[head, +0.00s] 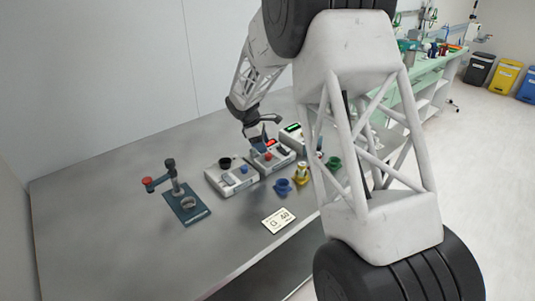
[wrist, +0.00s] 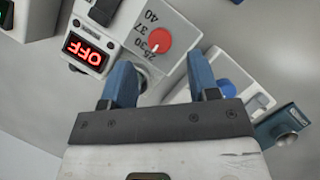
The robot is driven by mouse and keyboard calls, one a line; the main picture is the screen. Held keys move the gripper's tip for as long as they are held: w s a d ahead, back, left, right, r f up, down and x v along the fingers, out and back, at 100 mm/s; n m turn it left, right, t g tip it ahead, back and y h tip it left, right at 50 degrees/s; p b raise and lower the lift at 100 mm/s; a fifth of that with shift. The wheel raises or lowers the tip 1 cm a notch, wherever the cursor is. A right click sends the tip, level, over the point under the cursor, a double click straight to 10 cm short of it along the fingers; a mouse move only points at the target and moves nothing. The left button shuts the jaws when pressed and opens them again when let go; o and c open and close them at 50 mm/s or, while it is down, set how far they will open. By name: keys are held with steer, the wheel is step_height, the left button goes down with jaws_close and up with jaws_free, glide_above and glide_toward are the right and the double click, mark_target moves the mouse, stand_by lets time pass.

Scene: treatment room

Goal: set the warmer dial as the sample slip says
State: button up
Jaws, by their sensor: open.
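The warmer (head: 272,158) stands on the grey table in the head view. In the wrist view its white case (wrist: 185,22) carries a red round dial (wrist: 160,41) beside the printed numbers 25, 30, 37 and 40. Its red display (wrist: 87,52) reads OFF, upside down in this view. I cannot tell the dial's exact setting. The sample slip (head: 278,220) lies flat near the table's front edge; its small print seems to include 40. My gripper (wrist: 162,85) is open and empty, its blue fingers apart, close to the dial and not visibly gripping it.
A device with a blue knob (head: 243,169) stands left of the warmer. Another with a green display (head: 292,127) is behind it. A blue cup (head: 283,187), a yellow container (head: 301,172) and a green cup (head: 334,163) stand nearby.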

mark_target(268, 154)
steer(key=shift+x, duration=2.5)
steer(key=c, duration=0.9)
